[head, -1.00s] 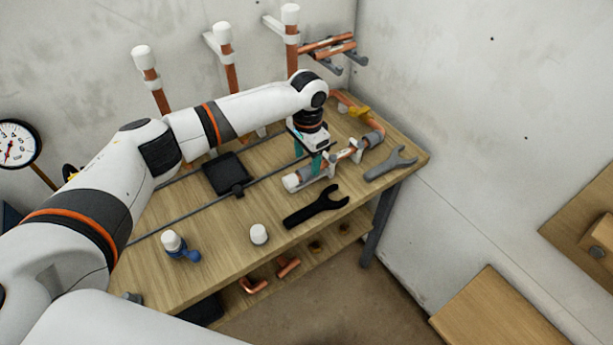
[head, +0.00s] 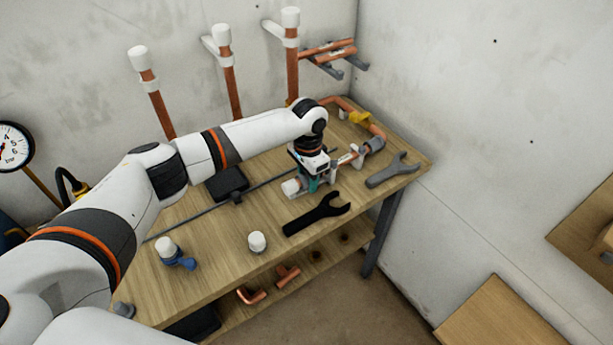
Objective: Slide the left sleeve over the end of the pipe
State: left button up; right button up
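The copper pipe (head: 345,159) lies along the right part of the workbench, held in white clips. Its near left end carries a white piece (head: 291,187). The left sleeve, grey, sits just right of that end and is mostly hidden under my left gripper (head: 314,184). The gripper points down over it with its teal fingertips low at the pipe. Whether the fingers are closed on the sleeve is hidden. A second grey sleeve (head: 374,145) sits farther right along the pipe. My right gripper is not in view.
A black wrench (head: 318,213) lies in front of the pipe and a grey wrench (head: 392,170) to its right. A white cap (head: 257,241), a blue valve (head: 176,256) and a black box (head: 228,183) are on the bench. Upright copper pipes (head: 230,85) stand behind.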

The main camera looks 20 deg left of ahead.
pick_arm(q)
jog(key=shift+w+d+f+b, duration=0.1)
jog(key=shift+w+d+b, duration=0.75)
jog(key=shift+w, duration=0.2)
jog(key=o, duration=0.8)
jog(key=shift+a, duration=0.1)
jog(key=shift+o, duration=0.2)
notch_tip(320, 180, up, 7)
jog(key=p, duration=0.8)
jog(key=shift+s, duration=0.1)
